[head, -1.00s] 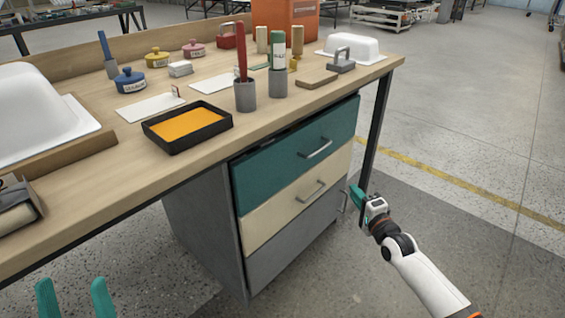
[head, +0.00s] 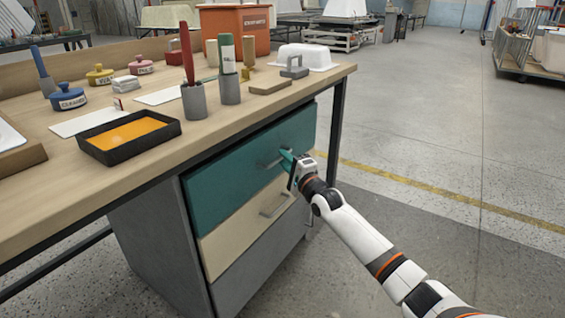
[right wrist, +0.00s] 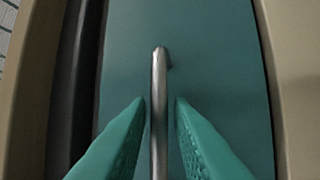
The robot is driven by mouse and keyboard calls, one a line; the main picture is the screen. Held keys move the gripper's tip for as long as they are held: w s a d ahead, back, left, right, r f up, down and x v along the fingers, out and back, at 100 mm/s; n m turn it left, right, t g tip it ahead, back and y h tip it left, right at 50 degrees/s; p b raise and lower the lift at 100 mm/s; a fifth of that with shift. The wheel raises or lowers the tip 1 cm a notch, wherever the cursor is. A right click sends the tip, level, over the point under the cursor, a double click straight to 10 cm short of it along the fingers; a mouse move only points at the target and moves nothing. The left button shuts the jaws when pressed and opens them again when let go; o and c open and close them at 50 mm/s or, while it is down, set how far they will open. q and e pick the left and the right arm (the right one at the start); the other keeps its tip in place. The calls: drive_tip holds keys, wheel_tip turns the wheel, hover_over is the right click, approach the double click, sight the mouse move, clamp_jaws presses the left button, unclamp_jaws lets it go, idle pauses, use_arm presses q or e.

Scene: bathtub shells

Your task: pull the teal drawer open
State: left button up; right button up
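The teal drawer (head: 225,180) is the top one of a cabinet under the workbench. Its front looks about flush with the drawers below. Its metal bar handle (right wrist: 159,110) runs between the two teal fingers of my right gripper (right wrist: 160,103) in the right wrist view. A narrow gap shows between the bar and each finger, so the gripper is open around the handle. In the head view my right gripper (head: 285,160) is at the drawer front and hides part of the handle. My left gripper is out of view.
A cream drawer (head: 235,235) with its own handle and a grey drawer (head: 265,265) sit below. The workbench top (head: 215,130) above carries a black tray (head: 128,150), cups and jars. The floor to the right is clear.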

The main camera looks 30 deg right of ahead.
drive_tip(key=shift+w+r, duration=0.15)
drive_tip(key=shift+w, duration=0.6)
drive_tip(key=shift+c, duration=0.2)
clamp_jaws()
